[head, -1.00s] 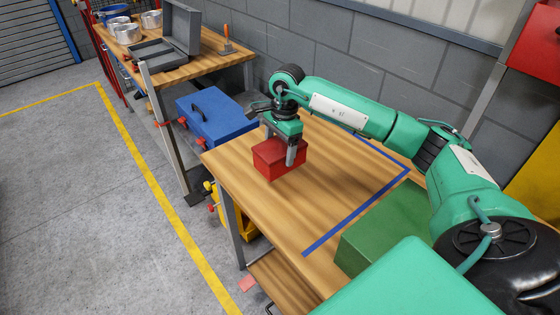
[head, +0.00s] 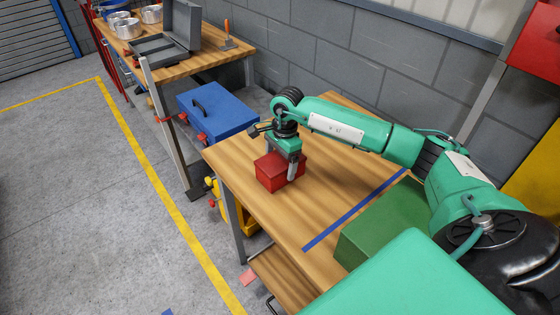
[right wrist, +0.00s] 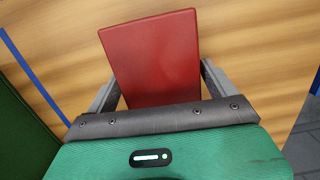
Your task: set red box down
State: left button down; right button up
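The red box (head: 268,172) is at the left part of the wooden table, with no clear gap visible beneath it. My right gripper (head: 284,164) is above it, pointing down, with one finger against its near right side. In the right wrist view, the red box (right wrist: 155,55) lies between the two fingers of my right gripper (right wrist: 159,75), which meet its sides. The far finger is mostly hidden in the head view. My left gripper is out of view.
The wooden table (head: 240,165) has blue tape (head: 350,212) on it and a green box (head: 385,225) at the right. A blue toolbox (head: 215,110) stands beyond its left end. A second bench (head: 185,70) holds an open grey case (head: 180,35). Table surface between red box and tape is clear.

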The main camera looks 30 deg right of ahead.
aim_at(280, 158)
jog(key=shift+o, duration=0.7)
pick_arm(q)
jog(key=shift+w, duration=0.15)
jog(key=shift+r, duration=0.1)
pick_arm(e)
jog(key=shift+r, duration=0.1)
jog(key=shift+r, duration=0.15)
jog(key=r, duration=0.2)
jog(key=r+b, duration=0.1)
jog(key=r, duration=0.1)
jog(key=shift+w+d+r, duration=0.1)
jog(key=shift+d, duration=0.25)
jog(key=r, duration=0.2)
jog(key=r+b, duration=0.1)
jog(key=r, duration=0.3)
jog(key=shift+d+r, duration=0.1)
jog(key=shift+d, duration=0.25)
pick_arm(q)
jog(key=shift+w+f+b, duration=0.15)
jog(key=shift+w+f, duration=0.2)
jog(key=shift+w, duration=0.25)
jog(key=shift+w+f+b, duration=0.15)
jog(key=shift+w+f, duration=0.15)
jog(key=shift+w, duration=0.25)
pick_arm(e)
jog(key=shift+r, duration=0.7)
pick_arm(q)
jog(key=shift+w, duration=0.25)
